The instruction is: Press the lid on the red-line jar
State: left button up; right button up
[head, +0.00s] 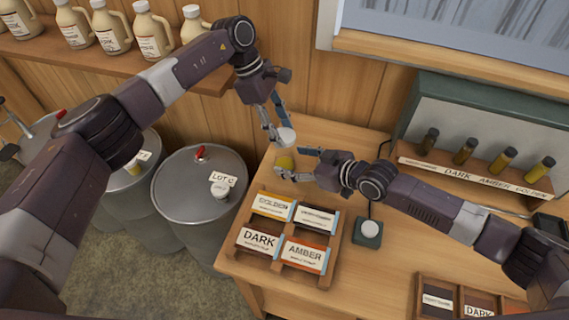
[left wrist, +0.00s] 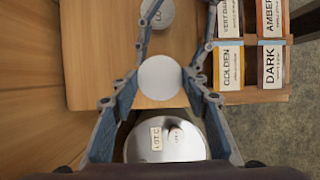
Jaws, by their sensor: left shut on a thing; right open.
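My left gripper (head: 275,126) points down and is shut on a white round lid (head: 286,137). In the left wrist view the lid (left wrist: 160,82) shows as a pale disc between the fingers. A small jar with amber-yellow contents (head: 284,162) stands on the table just below the lid, with a visible gap between them in the head view. My right gripper (head: 293,163) is open, its fingers on either side of the jar; I cannot tell whether they touch it. No red line is discernible on the jar. In the left wrist view the lid hides the jar.
A wooden crate (head: 236,254) of labelled boxes stands in front of the jar. A dark square device with a pale round top (head: 369,231) is to its right. The LOT C drum (head: 180,204) is left of the table. Sample bottles line a rack (head: 480,178) behind.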

aim_at(285, 159)
jog(key=shift+x, duration=2)
grip_shut()
pick_arm(q)
jog(key=shift+f, duration=2.5)
